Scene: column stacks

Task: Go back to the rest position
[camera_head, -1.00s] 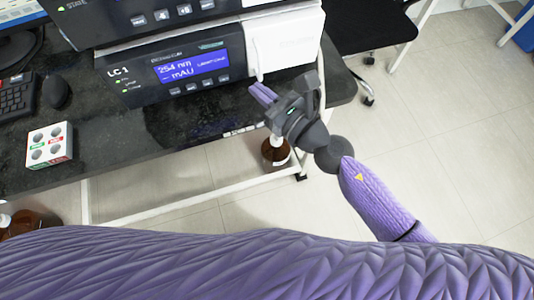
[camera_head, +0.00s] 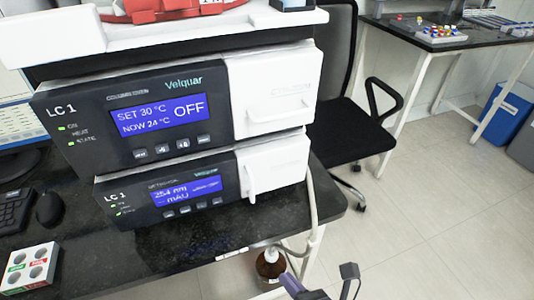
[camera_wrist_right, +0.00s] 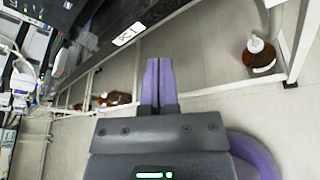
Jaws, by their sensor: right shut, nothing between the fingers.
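My right gripper (camera_head: 290,284) shows only in part at the bottom edge of the head view, below the bench's front right corner. In the right wrist view its two purple fingers (camera_wrist_right: 158,82) lie together, with nothing between them. It hangs over the floor, apart from the bench and the bottles. My left gripper is in neither view.
A dark bench (camera_head: 215,238) carries two stacked LC 1 modules, the upper (camera_head: 160,118) reading OFF. A brown bottle (camera_head: 270,268) stands below it and also shows in the right wrist view (camera_wrist_right: 259,57). A black chair (camera_head: 350,130) is behind. The floor (camera_head: 440,220) at right is clear.

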